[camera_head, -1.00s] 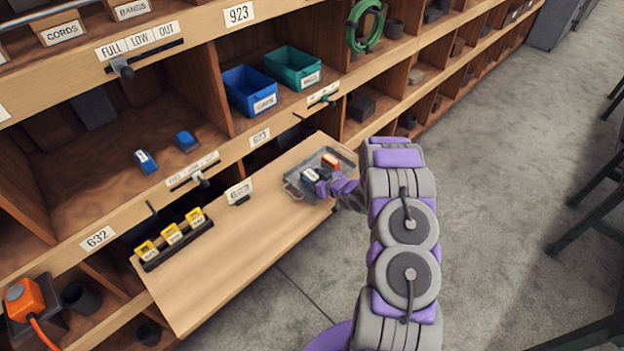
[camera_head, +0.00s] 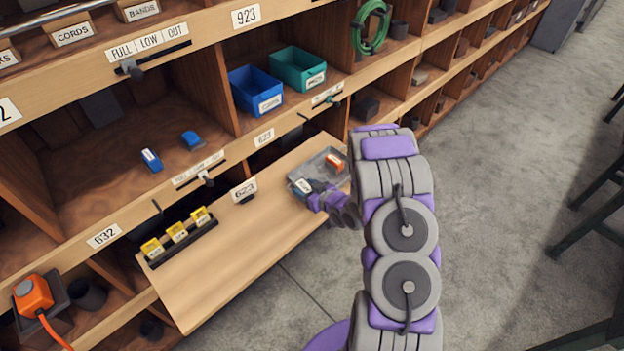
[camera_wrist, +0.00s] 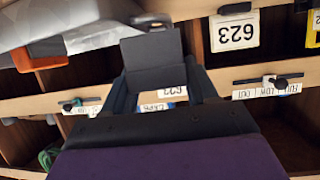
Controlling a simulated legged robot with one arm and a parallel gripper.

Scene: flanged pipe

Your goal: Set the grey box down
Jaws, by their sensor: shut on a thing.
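The grey box (camera_head: 322,159) is a shallow open tray at the far right end of the pull-out wooden board (camera_head: 225,255). It holds an orange item (camera_head: 335,163) and a dark item with a white label (camera_head: 303,186). My gripper (camera_head: 320,200) is shut on the box's near side. I cannot tell whether the box's underside touches the board. In the wrist view, my gripper (camera_wrist: 152,70) fills the middle, and part of the grey box (camera_wrist: 60,22) shows at the upper left with the orange item (camera_wrist: 38,60).
A black rack (camera_head: 185,240) with yellow tagged pieces stands at the board's left end. A 623 label (camera_head: 244,190) stands at its back edge. Blue (camera_head: 256,92) and teal (camera_head: 298,68) bins sit on the shelf above. The board's middle is clear; open floor lies right.

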